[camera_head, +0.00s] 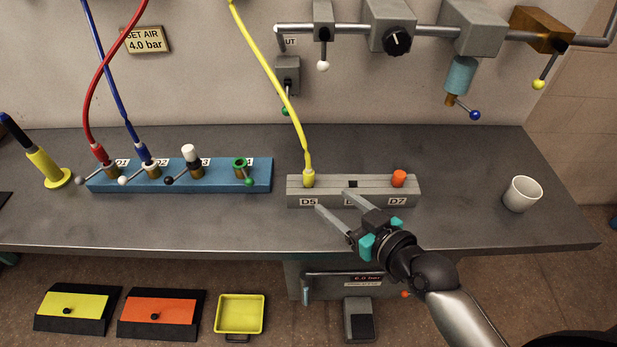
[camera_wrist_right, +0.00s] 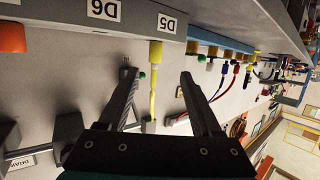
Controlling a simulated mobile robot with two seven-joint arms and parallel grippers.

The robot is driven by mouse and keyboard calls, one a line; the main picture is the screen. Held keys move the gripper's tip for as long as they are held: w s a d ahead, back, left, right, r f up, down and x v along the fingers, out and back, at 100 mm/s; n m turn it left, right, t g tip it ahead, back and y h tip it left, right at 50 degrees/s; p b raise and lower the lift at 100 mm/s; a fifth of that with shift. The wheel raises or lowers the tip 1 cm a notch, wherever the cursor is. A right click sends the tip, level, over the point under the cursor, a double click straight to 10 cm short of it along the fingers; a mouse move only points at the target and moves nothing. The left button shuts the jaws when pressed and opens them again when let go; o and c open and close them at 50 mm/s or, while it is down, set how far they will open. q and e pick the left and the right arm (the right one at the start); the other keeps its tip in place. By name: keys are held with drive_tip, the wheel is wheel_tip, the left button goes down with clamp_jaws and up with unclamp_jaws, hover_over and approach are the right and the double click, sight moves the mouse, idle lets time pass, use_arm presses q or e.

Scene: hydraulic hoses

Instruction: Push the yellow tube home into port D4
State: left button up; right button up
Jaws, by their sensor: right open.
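The yellow tube (camera_head: 268,60) hangs from above, and its lower end stands upright in port D5 of the grey block (camera_head: 328,200). In the right wrist view the yellow tube (camera_wrist_right: 154,85) appears between my fingers, beyond their tips. Port D4 (camera_head: 240,164) is at the right end of the blue block (camera_head: 215,183); it has a green ring, a green-knobbed lever and no tube in it. Its label is partly hidden. My right gripper (camera_head: 334,201) is open and empty at the front of the grey block, right of the tube. My left gripper is out of view.
A red tube (camera_head: 90,110) and a blue tube (camera_head: 118,95) stand in the blue block's left ports; a white plug (camera_head: 189,153) is in the third. An orange cap (camera_head: 399,178) sits at D7. A white cup (camera_head: 522,194) stands right. Pipes and valves hang above.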

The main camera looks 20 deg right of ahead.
drive_tip(key=b, duration=0.1)
approach(301, 176)
drive_tip(key=w+a, duration=0.1)
drive_tip(key=w, duration=0.1)
drive_tip(key=w+a, duration=0.1)
drive_tip(key=w, duration=0.1)
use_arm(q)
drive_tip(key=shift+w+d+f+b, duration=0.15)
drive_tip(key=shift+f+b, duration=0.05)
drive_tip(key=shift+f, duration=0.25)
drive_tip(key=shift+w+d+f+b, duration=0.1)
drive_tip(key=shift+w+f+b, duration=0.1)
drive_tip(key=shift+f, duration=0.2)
use_arm(e)
drive_tip(key=shift+d+x, duration=0.15)
drive_tip(key=shift+x, duration=1.15)
drive_tip(key=shift+d+x, duration=0.2)
drive_tip(key=shift+x, duration=1.1)
drive_tip(key=shift+w+r, duration=0.15)
drive_tip(key=shift+r, duration=0.1)
drive_tip(key=shift+c, duration=0.4)
clamp_jaws()
